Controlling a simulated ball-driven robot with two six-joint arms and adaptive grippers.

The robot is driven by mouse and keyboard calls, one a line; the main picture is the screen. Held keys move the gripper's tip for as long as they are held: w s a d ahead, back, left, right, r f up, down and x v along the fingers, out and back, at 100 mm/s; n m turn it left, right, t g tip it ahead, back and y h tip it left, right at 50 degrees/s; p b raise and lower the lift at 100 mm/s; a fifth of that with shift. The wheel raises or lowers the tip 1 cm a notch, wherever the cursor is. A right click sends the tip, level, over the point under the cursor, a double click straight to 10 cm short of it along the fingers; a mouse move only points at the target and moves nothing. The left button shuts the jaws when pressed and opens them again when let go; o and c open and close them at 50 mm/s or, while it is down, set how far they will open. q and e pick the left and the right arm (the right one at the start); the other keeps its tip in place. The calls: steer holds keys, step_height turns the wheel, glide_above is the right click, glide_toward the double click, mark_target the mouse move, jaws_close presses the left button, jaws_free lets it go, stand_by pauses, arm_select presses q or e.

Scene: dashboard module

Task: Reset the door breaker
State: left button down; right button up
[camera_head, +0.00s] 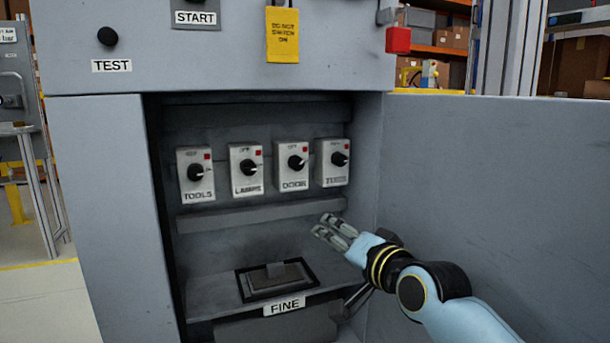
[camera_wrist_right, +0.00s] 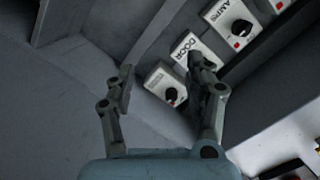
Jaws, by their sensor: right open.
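The door breaker (camera_head: 291,167) is a white box with a dark round knob and a small red square, third from left in the cabinet's row. Its knob's exact setting is too small to tell. In the right wrist view the door breaker (camera_wrist_right: 186,46) is partly covered by a finger. My right gripper (camera_head: 323,229) is open and empty, below and right of the door breaker, apart from it. In the right wrist view its fingers (camera_wrist_right: 165,82) stand apart, with the rightmost breaker (camera_wrist_right: 167,88) seen between them. My left gripper is out of view.
The tools breaker (camera_head: 195,174) and lamps breaker (camera_head: 246,170) are to the left; another breaker (camera_head: 332,162) is at right. A ledge (camera_head: 255,213) runs below. The open cabinet door (camera_head: 490,190) bounds the right side.

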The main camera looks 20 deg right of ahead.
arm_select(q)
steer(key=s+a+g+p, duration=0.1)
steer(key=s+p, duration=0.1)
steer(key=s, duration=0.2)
arm_select(e)
steer(key=m+t, duration=0.2)
glide_toward(300, 164)
steer(key=s, duration=0.2)
steer(key=w+b, duration=0.1)
steer(key=w, duration=0.2)
steer(key=w+b, duration=0.2)
steer(key=w, duration=0.1)
steer(key=shift+w+a+f, duration=0.1)
steer(key=shift+a+f, duration=0.05)
steer(key=shift+a, duration=0.05)
steer(key=w, duration=0.1)
steer(key=w+b, duration=0.1)
steer(key=w, duration=0.2)
steer(key=shift+a, duration=0.25)
steer(key=shift+w+b, duration=0.3)
steer(key=shift+w, duration=0.05)
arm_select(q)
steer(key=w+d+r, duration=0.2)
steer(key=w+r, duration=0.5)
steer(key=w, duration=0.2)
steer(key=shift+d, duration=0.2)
arm_select(e)
jaws_close()
